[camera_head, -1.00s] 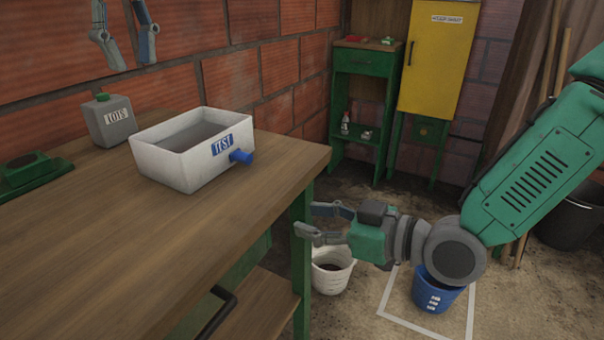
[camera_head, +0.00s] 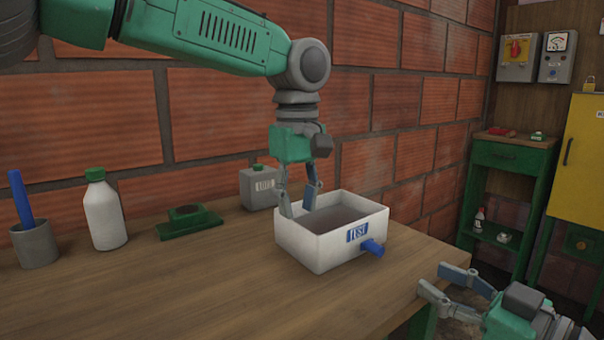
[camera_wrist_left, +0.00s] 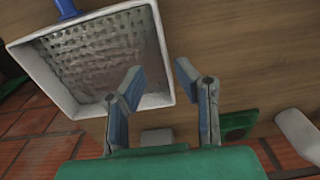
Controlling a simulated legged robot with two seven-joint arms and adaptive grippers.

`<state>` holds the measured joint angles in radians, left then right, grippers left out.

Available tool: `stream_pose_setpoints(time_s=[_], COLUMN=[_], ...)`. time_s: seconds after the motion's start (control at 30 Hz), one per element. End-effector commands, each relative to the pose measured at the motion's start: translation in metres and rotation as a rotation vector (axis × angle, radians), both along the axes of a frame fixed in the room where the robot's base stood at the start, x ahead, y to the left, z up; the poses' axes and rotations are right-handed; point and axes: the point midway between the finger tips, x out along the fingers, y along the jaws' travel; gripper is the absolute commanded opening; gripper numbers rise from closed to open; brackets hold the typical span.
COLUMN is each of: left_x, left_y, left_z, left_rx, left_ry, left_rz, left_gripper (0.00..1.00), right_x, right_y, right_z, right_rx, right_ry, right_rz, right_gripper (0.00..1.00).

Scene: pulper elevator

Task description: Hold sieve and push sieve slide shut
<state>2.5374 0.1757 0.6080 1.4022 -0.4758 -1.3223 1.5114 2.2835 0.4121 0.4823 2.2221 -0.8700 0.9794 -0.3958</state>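The sieve is a white open box (camera_head: 318,247) with a grey perforated bottom and a TEST label, standing on the wooden table. Its blue slide handle (camera_head: 372,248) sticks out of the labelled front side. My left gripper (camera_head: 298,203) points down at the sieve's left wall, fingers apart. In the left wrist view the left gripper (camera_wrist_left: 160,72) has one finger over the sieve's inside (camera_wrist_left: 95,50) and one outside its wall. I cannot tell if they touch it. My right gripper (camera_head: 436,280) is open and empty, off the table's right edge, apart from the handle.
On the table (camera_head: 190,290) stand a grey LOTS canister (camera_head: 258,187) behind the sieve, a green device (camera_head: 188,221), a white bottle (camera_head: 104,212) and a grey cup (camera_head: 35,245) with a blue stick. The brick wall is close behind. The table front is clear.

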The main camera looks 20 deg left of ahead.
Motion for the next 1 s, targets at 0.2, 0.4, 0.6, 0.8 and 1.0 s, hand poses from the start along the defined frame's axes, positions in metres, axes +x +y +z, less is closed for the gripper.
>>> stream_pose_setpoints(time_s=[0.2, 0.4, 0.6, 0.8, 1.0], left_x=[0.000, -0.001, 0.000, 0.000, 0.000], left_y=[0.002, -0.001, -0.002, 0.000, 0.001], left_z=[-0.028, -0.035, -0.035, -0.035, -0.035], left_rx=[-0.004, 0.001, 0.001, -0.001, -0.002], left_ry=[0.002, 0.000, 0.000, 0.000, 0.000], left_rz=[0.001, 0.000, 0.000, 0.001, 0.001], left_gripper=[0.28, 0.28, 0.28, 0.00, 0.00], right_x=[-0.001, -0.001, -0.001, 0.000, 0.000], right_y=[0.002, -0.001, -0.002, 0.001, 0.001], right_z=[0.001, 0.000, 0.000, 0.000, 0.000], right_rx=[-0.002, 0.001, 0.002, -0.001, -0.001], right_ry=[-0.001, -0.001, -0.001, -0.001, -0.001], right_rz=[0.002, 0.002, 0.001, 0.002, 0.002], right_gripper=[0.34, 0.34, 0.34, 0.34, 0.34])
